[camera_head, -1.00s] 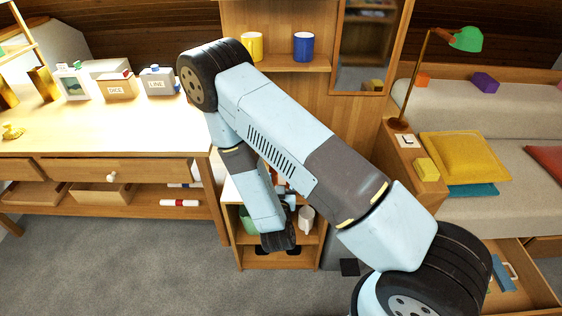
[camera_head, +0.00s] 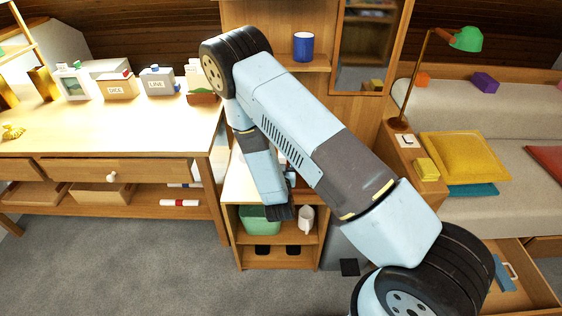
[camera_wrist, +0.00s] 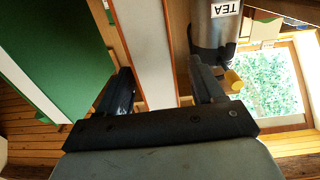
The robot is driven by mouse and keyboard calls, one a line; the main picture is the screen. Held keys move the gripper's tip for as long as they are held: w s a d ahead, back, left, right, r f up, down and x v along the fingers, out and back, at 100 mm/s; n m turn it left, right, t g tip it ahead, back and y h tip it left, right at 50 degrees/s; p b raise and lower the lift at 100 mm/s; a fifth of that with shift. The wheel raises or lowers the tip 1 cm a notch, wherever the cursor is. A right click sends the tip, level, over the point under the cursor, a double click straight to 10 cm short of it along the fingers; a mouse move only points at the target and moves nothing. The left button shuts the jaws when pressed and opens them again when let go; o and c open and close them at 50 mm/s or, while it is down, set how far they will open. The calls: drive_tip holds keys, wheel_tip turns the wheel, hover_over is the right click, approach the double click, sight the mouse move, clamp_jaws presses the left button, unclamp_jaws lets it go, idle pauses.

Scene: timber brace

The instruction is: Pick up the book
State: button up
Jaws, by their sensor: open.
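A pale slab with thin orange-brown edges, apparently the book (camera_wrist: 150,45), runs between the fingers in the wrist view. It looks like a block of pages between two covers, though its full shape is cut off. My gripper (camera_wrist: 160,75) is open, with one finger on each side of the slab. I cannot tell whether either finger touches it.
A grey canister marked TEA (camera_wrist: 212,25) stands close to the right finger. A large green panel (camera_wrist: 50,45) is on the left. The low shelf unit (camera_head: 283,261) holds a green bin (camera_head: 260,222) and a white mug (camera_head: 306,219). A desk (camera_head: 100,130) stands left.

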drive_tip(key=w, duration=0.3)
drive_tip(key=shift+w+d, duration=0.15)
drive_tip(key=shift+w, duration=0.25)
clamp_jaws()
idle(0.4)
